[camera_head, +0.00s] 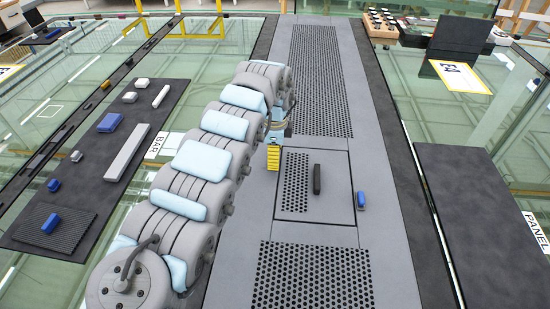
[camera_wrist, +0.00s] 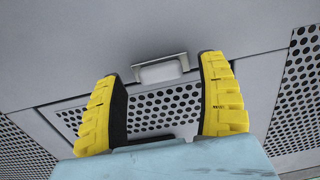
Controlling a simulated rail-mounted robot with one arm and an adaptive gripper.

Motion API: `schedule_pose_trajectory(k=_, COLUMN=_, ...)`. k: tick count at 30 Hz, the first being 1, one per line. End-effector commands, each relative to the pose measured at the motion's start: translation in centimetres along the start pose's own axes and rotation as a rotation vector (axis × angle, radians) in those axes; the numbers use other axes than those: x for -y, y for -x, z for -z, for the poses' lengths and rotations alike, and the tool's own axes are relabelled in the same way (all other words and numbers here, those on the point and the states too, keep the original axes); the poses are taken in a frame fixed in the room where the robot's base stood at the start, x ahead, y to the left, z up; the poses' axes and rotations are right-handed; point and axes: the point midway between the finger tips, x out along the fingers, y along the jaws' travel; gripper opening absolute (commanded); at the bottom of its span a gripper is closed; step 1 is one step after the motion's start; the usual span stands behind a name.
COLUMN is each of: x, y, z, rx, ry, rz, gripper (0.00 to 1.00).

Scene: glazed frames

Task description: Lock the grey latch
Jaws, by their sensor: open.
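The grey latch (camera_wrist: 161,70) is a small pale block in a metal bracket at the upper edge of a perforated hatch panel (camera_wrist: 165,107). My gripper (camera_wrist: 163,74) is open in the wrist view, its yellow fingers on either side of the latch. Whether either finger touches it I cannot tell. In the head view my gripper (camera_head: 273,157) is at the hatch's upper left corner, and the grey latch cannot be made out there. The hatch (camera_head: 335,210) lies flush in the grey floor strip, with a black handle (camera_head: 317,179) in its middle.
A blue latch (camera_head: 361,201) sits at the hatch's right edge. A dark mat (camera_head: 85,200) at left holds several small blocks and a grey bar (camera_head: 127,152). A bare dark panel (camera_head: 470,210) lies at right. My arm covers the area left of the hatch.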

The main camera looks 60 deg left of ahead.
Motion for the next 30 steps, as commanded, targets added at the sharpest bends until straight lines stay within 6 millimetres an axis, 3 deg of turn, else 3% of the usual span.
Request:
schedule_pose_trajectory(k=13, x=0.06, y=-0.86, z=0.01, rx=0.0, ry=0.0, rz=0.003, gripper=0.74)
schedule_pose_trajectory(k=20, x=0.04, y=-0.87, z=0.0, rx=0.0, ry=0.0, rz=0.002, gripper=0.1)
schedule_pose_trajectory(k=30, x=0.04, y=-0.82, z=0.01, rx=0.0, ry=0.015, rz=0.002, gripper=0.09)
